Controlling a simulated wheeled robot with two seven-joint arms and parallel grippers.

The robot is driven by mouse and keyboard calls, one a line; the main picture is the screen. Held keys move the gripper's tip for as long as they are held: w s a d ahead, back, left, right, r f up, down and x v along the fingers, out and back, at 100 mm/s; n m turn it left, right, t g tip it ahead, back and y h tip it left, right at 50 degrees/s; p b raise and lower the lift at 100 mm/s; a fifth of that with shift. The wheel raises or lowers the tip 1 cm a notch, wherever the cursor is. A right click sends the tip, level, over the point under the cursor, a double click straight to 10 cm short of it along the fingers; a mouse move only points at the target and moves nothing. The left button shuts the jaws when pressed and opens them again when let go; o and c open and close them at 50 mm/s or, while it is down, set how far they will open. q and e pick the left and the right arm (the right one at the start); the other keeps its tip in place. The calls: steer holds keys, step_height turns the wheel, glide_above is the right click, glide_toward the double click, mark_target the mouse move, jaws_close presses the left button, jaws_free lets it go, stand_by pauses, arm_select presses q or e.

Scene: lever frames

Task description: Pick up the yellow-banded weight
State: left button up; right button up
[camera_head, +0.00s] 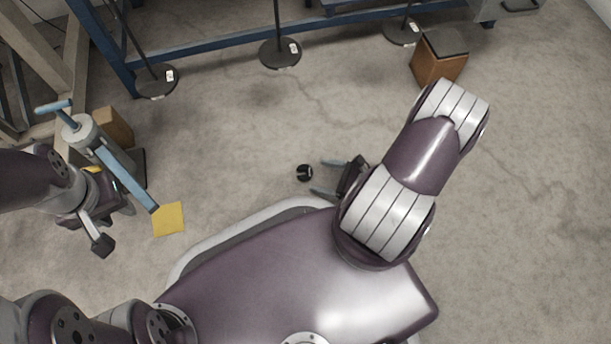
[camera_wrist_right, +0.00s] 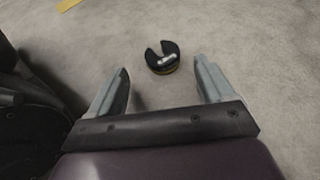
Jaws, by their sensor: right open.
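A small black slotted weight (camera_head: 304,172) lies on the concrete floor, left of my right gripper. In the right wrist view the weight (camera_wrist_right: 162,60) shows a slot, a pale label and a thin yellowish band along its lower edge. My right gripper (camera_head: 317,177) is open and empty. In the right wrist view its two grey fingers (camera_wrist_right: 162,68) stand apart, with the weight ahead of the gap between them and not touching either. My left gripper (camera_head: 108,222) is at the far left beside a blue lever bar; whether it is open is unclear.
A lever frame with a blue bar (camera_head: 125,178) stands at the left, partly behind my left arm. A yellow square (camera_head: 168,219) lies on the floor. Black discs on rods (camera_head: 280,53) stand along a blue frame (camera_head: 225,65), near a brown box (camera_head: 438,62). Floor around the weight is clear.

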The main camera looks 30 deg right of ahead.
mark_target(308, 174)
steer(key=b+x, duration=0.4)
steer(key=x, duration=0.1)
steer(key=shift+w+f, duration=0.15)
steer(key=shift+w, duration=0.1)
steer(key=shift+w+a, duration=0.1)
steer(key=shift+w, duration=0.05)
steer(key=c, duration=1.2)
step_height(308, 174, up, 13)
steer(key=p, duration=1.1)
